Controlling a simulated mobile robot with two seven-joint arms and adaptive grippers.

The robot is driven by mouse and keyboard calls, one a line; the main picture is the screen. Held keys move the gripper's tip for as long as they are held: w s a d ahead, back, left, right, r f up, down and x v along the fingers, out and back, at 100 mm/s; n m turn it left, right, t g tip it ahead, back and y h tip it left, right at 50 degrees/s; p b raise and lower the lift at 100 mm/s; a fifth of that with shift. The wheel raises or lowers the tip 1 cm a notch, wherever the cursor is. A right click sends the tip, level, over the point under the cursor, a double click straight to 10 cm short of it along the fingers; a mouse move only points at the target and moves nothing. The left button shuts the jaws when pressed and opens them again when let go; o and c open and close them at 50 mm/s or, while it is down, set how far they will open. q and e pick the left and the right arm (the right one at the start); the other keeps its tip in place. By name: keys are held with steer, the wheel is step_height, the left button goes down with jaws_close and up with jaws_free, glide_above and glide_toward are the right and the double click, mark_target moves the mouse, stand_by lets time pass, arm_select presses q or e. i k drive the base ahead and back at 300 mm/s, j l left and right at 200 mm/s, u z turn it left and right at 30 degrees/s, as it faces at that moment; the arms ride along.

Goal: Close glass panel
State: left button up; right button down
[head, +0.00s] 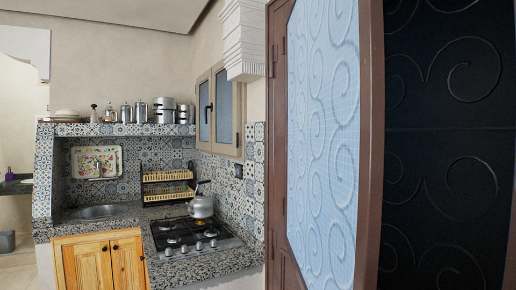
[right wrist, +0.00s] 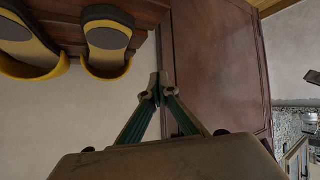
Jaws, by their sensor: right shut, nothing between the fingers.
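The glass panel (head: 325,145) is tall, with pale blue swirl-patterned glass in a brown frame, close on the right side of the head view. Hinges show on the brown frame at its left. I cannot tell how far it stands open. In the right wrist view a plain brown panel (right wrist: 222,65) fills the middle. My right gripper (right wrist: 158,88) is shut and empty, its fingertips in front of the left edge of that brown panel; I cannot tell if they touch. My left gripper is in no view.
A black panel with raised swirls (head: 450,140) stands right of the glass panel. A tiled kitchen corner with a granite counter (head: 205,262), gas hob (head: 190,240) and kettle (head: 200,206) lies left. Yellow-edged slippers (right wrist: 108,40) rest by dark wood in the right wrist view.

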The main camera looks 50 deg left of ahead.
mark_target(331, 205)
steer(key=l+u, duration=0.1)
steer(key=u, duration=1.1)
